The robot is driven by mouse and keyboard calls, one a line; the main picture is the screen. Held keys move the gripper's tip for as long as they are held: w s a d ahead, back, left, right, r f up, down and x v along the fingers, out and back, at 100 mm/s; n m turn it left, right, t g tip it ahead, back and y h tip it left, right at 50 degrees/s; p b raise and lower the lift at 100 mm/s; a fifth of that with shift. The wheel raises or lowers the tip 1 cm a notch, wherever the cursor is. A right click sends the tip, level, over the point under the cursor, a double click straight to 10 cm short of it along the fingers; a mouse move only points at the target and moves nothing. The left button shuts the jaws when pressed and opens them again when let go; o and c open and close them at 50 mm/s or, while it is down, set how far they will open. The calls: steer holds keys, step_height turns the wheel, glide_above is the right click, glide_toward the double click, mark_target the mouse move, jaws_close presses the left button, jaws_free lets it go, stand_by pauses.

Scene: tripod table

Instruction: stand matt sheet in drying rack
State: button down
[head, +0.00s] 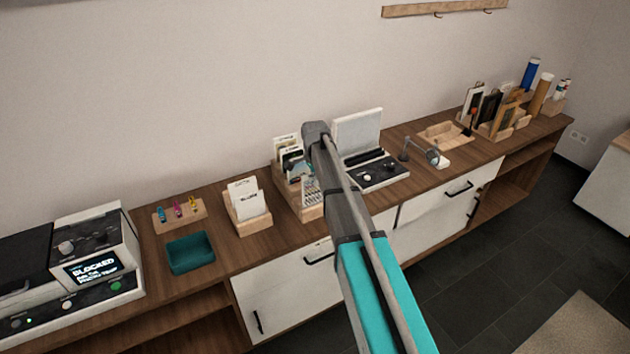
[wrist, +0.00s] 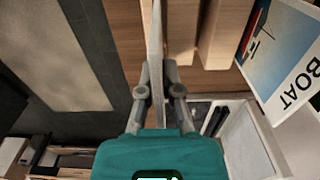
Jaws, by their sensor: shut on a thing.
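In the wrist view my gripper (wrist: 157,76) is shut on a thin pale sheet (wrist: 153,35), seen nearly edge-on and extending away from the fingers. Its face and finish do not show. Just right of it are pale wooden blocks with a gap between them (wrist: 213,45), apparently part of a rack; I cannot tell whether the sheet touches them. In the head view a wooden rack (head: 312,212) with upright cards stands on the counter, partly hidden by my arm. My gripper and the held sheet are hidden behind the arm there.
A printed "BOAT" sheet (wrist: 283,52) is close on the right in the wrist view. An open-lidded device (head: 375,170) stands right of the rack. A card holder (head: 248,212), teal tray (head: 190,252) and "BLOCKED" machine (head: 95,262) are left. Bare counter lies between them.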

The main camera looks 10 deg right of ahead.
steer(key=shift+f+b, duration=1.5)
steer(key=shift+f, duration=0.15)
steer(key=shift+f, duration=0.1)
steer(key=c, duration=0.7)
jaws_free()
steer(key=shift+r+p, duration=4.35)
steer(key=shift+r, duration=0.15)
